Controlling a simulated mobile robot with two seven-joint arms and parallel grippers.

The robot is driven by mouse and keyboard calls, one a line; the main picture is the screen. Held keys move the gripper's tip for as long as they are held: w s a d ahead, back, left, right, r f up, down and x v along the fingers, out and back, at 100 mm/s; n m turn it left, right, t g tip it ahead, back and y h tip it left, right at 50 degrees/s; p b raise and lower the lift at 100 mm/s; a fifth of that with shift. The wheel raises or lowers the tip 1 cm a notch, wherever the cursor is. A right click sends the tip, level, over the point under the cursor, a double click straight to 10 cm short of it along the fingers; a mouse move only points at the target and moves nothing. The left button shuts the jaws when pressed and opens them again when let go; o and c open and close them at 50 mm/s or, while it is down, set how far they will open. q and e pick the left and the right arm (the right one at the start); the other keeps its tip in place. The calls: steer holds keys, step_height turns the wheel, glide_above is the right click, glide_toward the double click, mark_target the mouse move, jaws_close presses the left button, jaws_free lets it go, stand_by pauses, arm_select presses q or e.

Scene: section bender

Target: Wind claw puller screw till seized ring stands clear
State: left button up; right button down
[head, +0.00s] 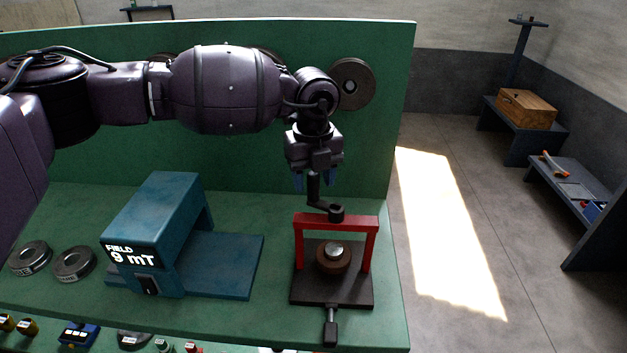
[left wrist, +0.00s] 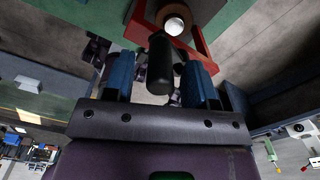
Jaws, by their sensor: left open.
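The red claw puller (head: 302,222) stands as an arch over a dark base plate (head: 350,292) on the green bench. A black crank with an upright handle (head: 313,188) sits on top of the arch. Under the arch is a brown ring (head: 334,264) around a silver-topped post (head: 335,250); I cannot tell how tightly it sits. My left gripper (head: 314,183) points down over the crank, open. In the left wrist view its blue fingers (left wrist: 158,82) stand on either side of the black handle (left wrist: 160,62), with the red frame (left wrist: 202,42) beyond. My right gripper is not in view.
A blue field-meter device (head: 165,215) reading 9 mT stands left of the puller. Two dark rings (head: 74,263) lie further left. A black-handled lever (head: 330,332) sticks out at the base plate's front. A green panel (head: 240,165) rises behind; open floor lies right.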

arm_select(q)
steer(key=shift+f, duration=0.85)
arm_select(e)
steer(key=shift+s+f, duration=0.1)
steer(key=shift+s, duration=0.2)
arm_select(q)
steer(key=c, duration=0.9)
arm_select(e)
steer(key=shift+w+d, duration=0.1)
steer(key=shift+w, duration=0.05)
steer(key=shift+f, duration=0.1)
